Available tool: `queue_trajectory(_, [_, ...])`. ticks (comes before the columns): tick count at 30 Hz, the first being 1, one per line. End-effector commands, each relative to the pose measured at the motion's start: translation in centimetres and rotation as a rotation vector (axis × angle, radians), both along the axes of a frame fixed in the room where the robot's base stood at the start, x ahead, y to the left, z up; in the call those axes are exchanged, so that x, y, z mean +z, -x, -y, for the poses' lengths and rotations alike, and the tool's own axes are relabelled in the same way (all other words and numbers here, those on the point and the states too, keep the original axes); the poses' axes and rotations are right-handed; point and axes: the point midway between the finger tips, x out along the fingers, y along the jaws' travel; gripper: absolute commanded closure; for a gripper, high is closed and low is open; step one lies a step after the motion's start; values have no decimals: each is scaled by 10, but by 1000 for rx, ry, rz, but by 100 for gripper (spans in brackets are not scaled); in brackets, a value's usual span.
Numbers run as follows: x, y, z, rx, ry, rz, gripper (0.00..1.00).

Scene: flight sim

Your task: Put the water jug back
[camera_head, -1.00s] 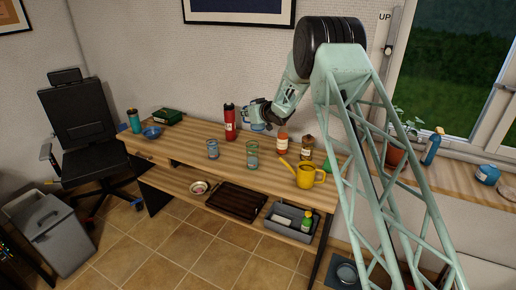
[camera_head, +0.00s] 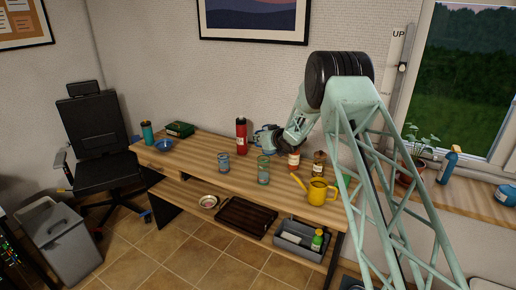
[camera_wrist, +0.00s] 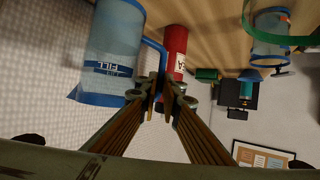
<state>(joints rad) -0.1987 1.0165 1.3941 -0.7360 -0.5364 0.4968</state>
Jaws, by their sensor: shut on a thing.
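The water jug (camera_wrist: 113,52), clear blue with a blue rim and "FILL" marking, is large at the left of the wrist view. That view is upside down, and the jug looks roughly upright. My gripper (camera_wrist: 162,88) is shut at its blue handle (camera_wrist: 153,48). In the head view the jug (camera_head: 265,138) is small and partly covered by my gripper (camera_head: 277,136), just right of the red flask (camera_head: 241,135). The flask also shows in the wrist view (camera_wrist: 175,48). I cannot tell whether the jug's base touches the desk (camera_head: 210,152).
Two glasses (camera_head: 223,162) (camera_head: 263,170) stand in front of the jug. The left-middle desktop is clear.

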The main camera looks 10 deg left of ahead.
Motion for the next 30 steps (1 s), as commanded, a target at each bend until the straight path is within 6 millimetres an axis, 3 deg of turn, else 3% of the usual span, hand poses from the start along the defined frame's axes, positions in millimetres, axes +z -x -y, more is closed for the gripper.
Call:
queue_trajectory(16, [-9,-1,0,0,0,2,100])
queue_trajectory(30, [-43,-1,0,0,0,2,100])
